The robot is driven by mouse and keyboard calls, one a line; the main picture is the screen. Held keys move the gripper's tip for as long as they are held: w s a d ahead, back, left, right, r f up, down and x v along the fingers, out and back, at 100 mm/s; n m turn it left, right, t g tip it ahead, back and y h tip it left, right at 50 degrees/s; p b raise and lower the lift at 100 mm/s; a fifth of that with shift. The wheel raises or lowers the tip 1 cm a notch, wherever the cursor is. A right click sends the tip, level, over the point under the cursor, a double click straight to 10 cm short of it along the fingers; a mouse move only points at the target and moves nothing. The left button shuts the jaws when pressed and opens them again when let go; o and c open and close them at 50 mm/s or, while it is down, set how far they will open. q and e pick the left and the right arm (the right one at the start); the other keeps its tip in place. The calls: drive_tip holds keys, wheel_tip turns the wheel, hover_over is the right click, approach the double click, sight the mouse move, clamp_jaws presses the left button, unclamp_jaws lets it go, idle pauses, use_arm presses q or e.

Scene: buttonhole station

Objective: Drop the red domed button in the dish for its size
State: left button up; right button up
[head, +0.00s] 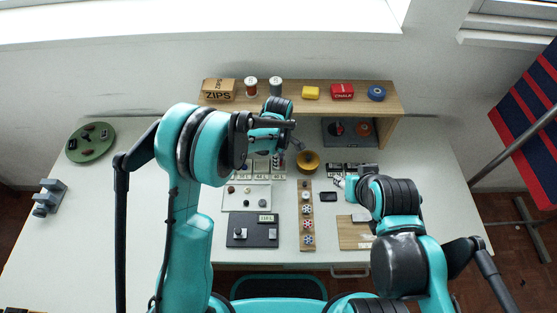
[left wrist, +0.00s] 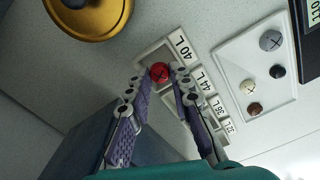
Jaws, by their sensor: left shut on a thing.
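My left gripper (left wrist: 160,80) is shut on the red domed button (left wrist: 159,72), held between its fingertips. In the left wrist view the button appears over or near the dish beside the 40 L label (left wrist: 179,43); its height above it is hard to tell. More labels, 44 L (left wrist: 196,76), 36 L (left wrist: 215,104) and 32 L, run along the dish row, partly hidden by the fingers. In the head view my left gripper (head: 284,152) is above the back of the dish row, the button too small to tell. My right gripper (head: 340,182) is at the right; its jaws are unclear.
A white tray (left wrist: 285,97) with several buttons lies beside the dishes. A brass bowl (head: 308,161) stands right of the dish row. A wooden shelf (head: 300,97) spans the back. A dark pad (head: 252,230) with a small display and a wooden spool strip (head: 307,215) lie in front.

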use_arm(q)
drive_tip(key=shift+f+b, duration=0.45)
drive_tip(key=shift+s, duration=0.15)
drive_tip(key=o, duration=0.6)
drive_tip(key=shift+o, duration=0.8)
drive_tip(key=shift+f, duration=0.15)
